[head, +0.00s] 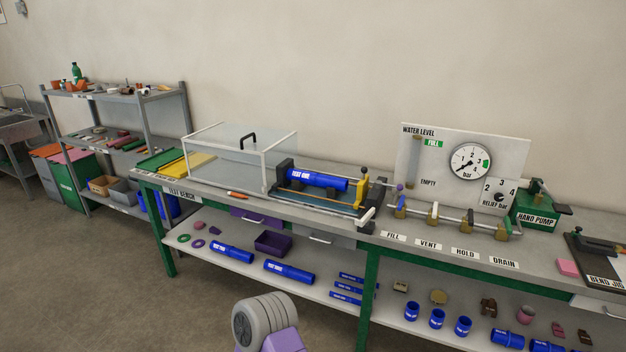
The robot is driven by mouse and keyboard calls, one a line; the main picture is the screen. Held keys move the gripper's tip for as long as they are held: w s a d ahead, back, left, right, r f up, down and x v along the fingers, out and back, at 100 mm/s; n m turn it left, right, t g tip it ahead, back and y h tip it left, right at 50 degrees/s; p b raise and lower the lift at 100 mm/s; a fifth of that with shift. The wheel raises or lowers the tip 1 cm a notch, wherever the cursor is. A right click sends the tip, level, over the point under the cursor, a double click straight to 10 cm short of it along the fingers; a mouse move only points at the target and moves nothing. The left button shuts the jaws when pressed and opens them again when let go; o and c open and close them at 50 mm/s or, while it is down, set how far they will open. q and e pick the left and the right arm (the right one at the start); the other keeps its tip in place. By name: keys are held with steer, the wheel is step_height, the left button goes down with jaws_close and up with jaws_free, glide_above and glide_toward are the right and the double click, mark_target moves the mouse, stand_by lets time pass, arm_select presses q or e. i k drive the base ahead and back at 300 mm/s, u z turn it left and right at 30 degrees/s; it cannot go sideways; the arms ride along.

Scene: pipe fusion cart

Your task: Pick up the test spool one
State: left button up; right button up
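A blue spool lettered "TEST ONE" (318,179) lies level in a dark fixture (284,174) on the test bench, between the fixture's end blocks. A yellow clamp part (362,188) stands at its right end. Its underside is partly hidden by the fixture. Neither of my grippers is in view. A grey ribbed part with purple (264,322) at the bottom edge looks like one of my arm links, in front of the bench and away from the spool.
A clear guard box (237,152) stands left of the fixture. A gauge panel (464,162), valves (433,215) and green hand pump (537,207) are to the right. Two similar blue spools (231,252) (288,271) lie on the lower shelf. The floor ahead is clear.

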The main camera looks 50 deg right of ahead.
mark_target(316, 179)
steer(key=z, duration=0.6)
steer(key=i, duration=1.55)
steer(key=z, duration=1.1)
